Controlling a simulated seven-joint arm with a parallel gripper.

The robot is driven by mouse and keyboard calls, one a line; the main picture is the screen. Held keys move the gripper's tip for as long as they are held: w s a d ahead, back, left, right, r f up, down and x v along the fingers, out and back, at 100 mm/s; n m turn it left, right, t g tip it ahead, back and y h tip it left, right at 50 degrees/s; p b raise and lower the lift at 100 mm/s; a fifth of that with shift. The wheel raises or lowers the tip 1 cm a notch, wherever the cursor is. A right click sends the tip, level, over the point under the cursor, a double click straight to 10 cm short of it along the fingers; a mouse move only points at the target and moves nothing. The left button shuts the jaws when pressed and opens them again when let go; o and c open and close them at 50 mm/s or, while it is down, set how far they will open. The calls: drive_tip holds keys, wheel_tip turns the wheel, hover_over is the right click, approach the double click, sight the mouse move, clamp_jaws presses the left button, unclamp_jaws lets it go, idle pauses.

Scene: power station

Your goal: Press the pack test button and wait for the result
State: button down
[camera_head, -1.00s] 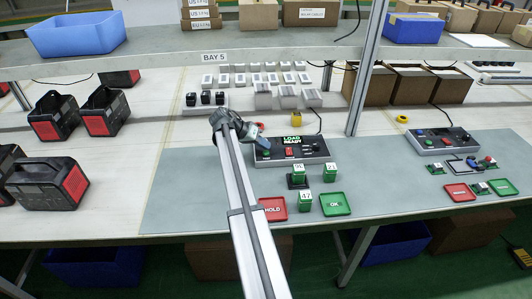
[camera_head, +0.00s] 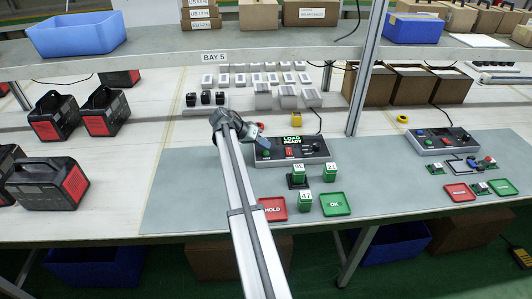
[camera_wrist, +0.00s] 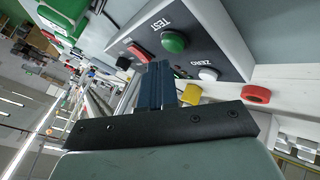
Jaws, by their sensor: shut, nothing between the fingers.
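The tester box (camera_head: 318,157) stands on the grey mat, with a lit screen (camera_head: 292,140) reading "LOAD READY". In the wrist view its panel (camera_wrist: 222,58) carries a green button (camera_wrist: 174,41) labelled TEST, a white button (camera_wrist: 209,74) labelled ZERO and a red switch (camera_wrist: 139,53). My gripper (camera_wrist: 155,68) is shut and empty, its blue fingers pointing at the panel near the green button; I cannot tell whether they touch it. In the head view my gripper (camera_head: 268,149) is at the box's left end, hiding the buttons there. A green pack marked 90 (camera_head: 298,173) sits in a black holder before the box.
Green packs marked 21 (camera_head: 330,174) and 47 (camera_head: 305,198) stand nearby. A red HOLD tray (camera_head: 273,209) and green OK tray (camera_head: 335,204) lie in front. A yellow block (camera_head: 296,118) is behind the box. A second tester (camera_head: 442,141) stands right, beyond a post (camera_head: 361,95).

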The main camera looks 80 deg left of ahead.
sight(264, 153)
drive_tip(key=shift+f, duration=0.15)
idle(0.7)
drive_tip(key=shift+f, duration=0.3)
drive_tip(key=shift+f, duration=0.45)
idle(1.0)
drive_tip(key=shift+r, duration=0.9)
drive_tip(key=shift+r, duration=0.1)
drive_tip(key=shift+r, duration=2.35)
drive_tip(key=shift+w, duration=0.1)
